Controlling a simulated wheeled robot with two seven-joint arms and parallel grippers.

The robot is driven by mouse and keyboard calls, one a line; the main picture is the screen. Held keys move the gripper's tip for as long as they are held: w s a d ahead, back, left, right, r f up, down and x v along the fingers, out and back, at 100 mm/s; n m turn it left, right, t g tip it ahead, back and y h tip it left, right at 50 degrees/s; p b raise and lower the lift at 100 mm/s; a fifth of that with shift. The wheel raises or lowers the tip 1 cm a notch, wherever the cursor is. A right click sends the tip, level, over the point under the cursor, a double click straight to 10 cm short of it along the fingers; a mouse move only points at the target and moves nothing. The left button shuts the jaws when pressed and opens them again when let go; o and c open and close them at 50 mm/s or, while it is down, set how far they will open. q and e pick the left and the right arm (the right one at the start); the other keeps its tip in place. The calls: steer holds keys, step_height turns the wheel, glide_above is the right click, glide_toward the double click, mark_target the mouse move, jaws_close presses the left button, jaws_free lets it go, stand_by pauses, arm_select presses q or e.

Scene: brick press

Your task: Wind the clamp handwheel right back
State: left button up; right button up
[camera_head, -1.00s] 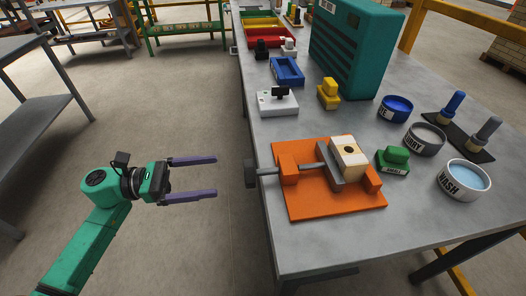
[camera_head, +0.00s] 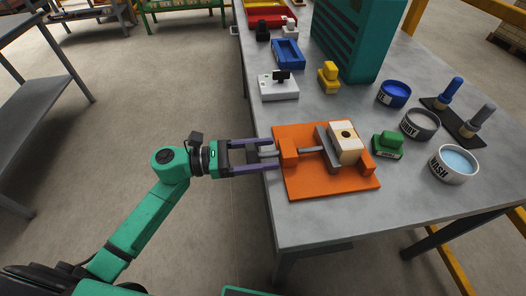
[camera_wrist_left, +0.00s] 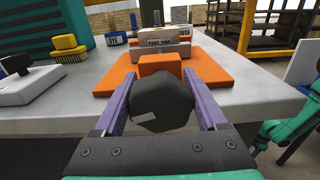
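The orange clamp base (camera_head: 330,187) lies on the table near its left edge. A grey screw (camera_head: 311,150) runs through the orange block (camera_head: 289,152) to a grey jaw plate (camera_head: 327,149). The plate stands against a cream block (camera_head: 346,145) with a dark hole. The dark handwheel (camera_wrist_left: 162,100) is at the outer end of the screw, past the table edge. In the head view the fingers partly hide the wheel.
A green stamp-like piece (camera_head: 388,146) sits just right of the clamp. Round tubs, including a wash tub (camera_head: 453,165), stand farther right. A white device (camera_head: 278,87), yellow piece (camera_head: 328,77) and blue tray (camera_head: 288,53) are behind.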

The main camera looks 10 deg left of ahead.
arm_select(q)
steer(key=shift+c, duration=1)
steer(key=shift+n, duration=0.3)
steer(key=shift+w+n+b, duration=0.1)
steer(key=shift+n+b, duration=0.35)
steer(key=shift+n, duration=0.45)
steer(key=shift+w+n, duration=0.1)
steer(key=shift+n, duration=2.1)
steer(key=o, duration=1.3)
